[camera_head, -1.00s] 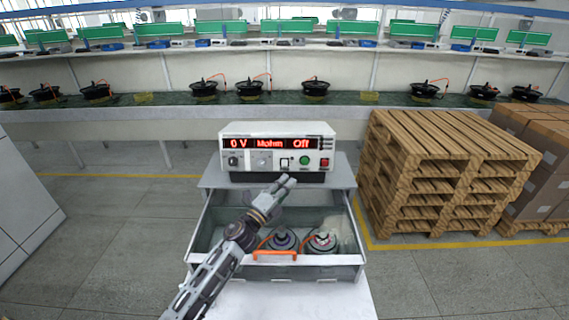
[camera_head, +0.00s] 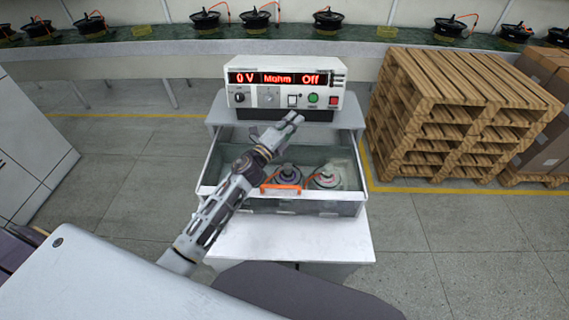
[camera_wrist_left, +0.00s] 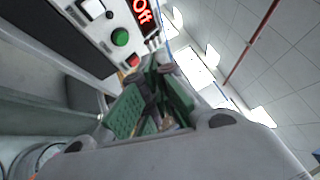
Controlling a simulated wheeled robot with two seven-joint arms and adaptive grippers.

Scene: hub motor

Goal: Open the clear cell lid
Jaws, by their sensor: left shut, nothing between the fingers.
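The clear-walled cell (camera_head: 346,208) stands on a white stand, in front of the tester. An orange handle (camera_head: 281,187) is at its front edge. I cannot tell the clear lid from the clear walls, nor how it sits. Two round motor parts (camera_head: 325,177) show inside, one partly behind the handle. My left gripper (camera_head: 295,118) is shut and empty. In the head view it appears over the rear of the cell, just below the tester's front, apart from the handle. The tester's buttons are close in the left wrist view. My right gripper is not in view.
The tester (camera_head: 285,78) reads 0 V, Mohm, Off, and also shows in the left wrist view (camera_wrist_left: 100,25). Stacked wooden pallets (camera_head: 450,120) and cardboard boxes (camera_head: 545,130) stand right. A long bench with several hub motors (camera_head: 328,20) runs behind. Floor left of the stand is clear.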

